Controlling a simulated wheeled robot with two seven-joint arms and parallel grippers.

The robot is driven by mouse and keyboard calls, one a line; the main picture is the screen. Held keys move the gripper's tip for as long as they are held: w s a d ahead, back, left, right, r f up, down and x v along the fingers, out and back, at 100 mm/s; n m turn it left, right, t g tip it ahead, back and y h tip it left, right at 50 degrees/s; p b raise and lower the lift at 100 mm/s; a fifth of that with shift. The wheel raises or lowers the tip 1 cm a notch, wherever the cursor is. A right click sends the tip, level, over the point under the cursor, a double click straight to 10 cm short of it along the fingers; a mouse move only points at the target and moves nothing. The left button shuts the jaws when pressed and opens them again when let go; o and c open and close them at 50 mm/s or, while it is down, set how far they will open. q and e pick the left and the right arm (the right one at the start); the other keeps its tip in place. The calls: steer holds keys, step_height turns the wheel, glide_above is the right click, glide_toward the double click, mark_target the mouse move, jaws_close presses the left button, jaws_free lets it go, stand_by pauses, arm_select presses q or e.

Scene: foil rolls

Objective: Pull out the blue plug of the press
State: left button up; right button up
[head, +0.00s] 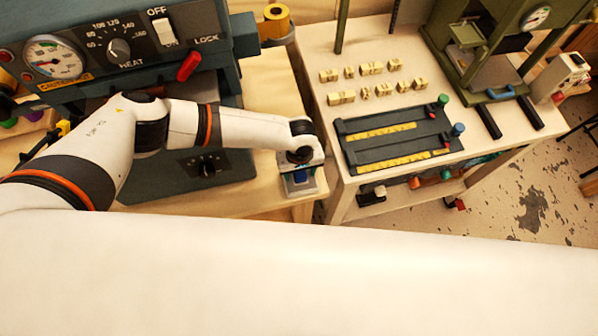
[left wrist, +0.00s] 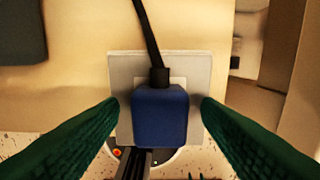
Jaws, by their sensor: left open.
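The blue plug (left wrist: 160,118) sits on a white socket plate (left wrist: 120,72) in the left wrist view, with a black cord rising from its top. In the head view a bit of blue, likely the plug (head: 300,177), shows under my left wrist at the front edge of the press table. My left gripper (left wrist: 160,103) is open, its two green fingers on either side of the plug with a gap at each side. In the head view the left gripper (head: 301,166) is mostly hidden by its wrist. My right gripper is not in view.
The press (head: 120,60) with its gauge, heat dial and red lock handle stands behind my left arm. A second table (head: 335,85) to the right holds letter blocks, a dark tray (head: 395,140) and a green press (head: 480,45). A narrow gap separates the tables.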

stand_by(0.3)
arm_select(q)
steer(key=shift+p, duration=0.3)
stand_by(0.3)
jaws_close()
steer(key=shift+r+p, duration=1.6)
steer(key=shift+p, duration=0.15)
steer(key=shift+r+p, duration=1.45)
steer(key=shift+p, duration=0.15)
